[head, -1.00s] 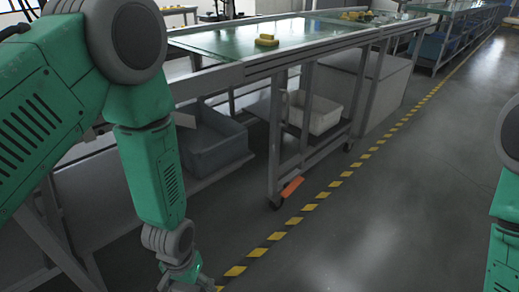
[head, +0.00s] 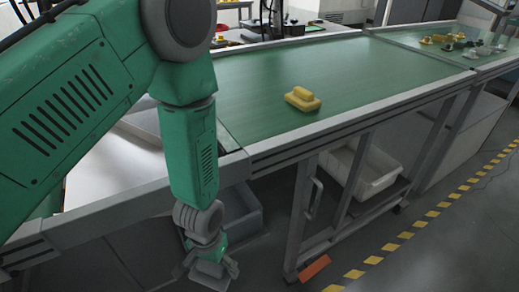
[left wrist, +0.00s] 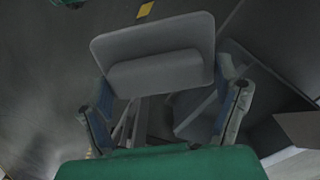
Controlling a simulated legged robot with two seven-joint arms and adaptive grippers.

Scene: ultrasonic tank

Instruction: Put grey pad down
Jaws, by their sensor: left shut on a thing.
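The grey pad (left wrist: 152,52) is a flat plate with a thicker raised block on it. It fills the upper middle of the left wrist view. My left gripper (left wrist: 163,104) is shut on it, with one finger at each side. In the head view my left gripper (head: 207,266) hangs low, in front of the table and below its top edge. The pad shows there only as a small grey shape at the fingers. My right gripper is not in view.
A green-topped table (head: 262,101) with a grey metal rim stands ahead. A yellow block (head: 302,98) lies on it, with much bare surface around. Several small parts (head: 463,44) lie on the far right section. A white bin (head: 362,174) stands below.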

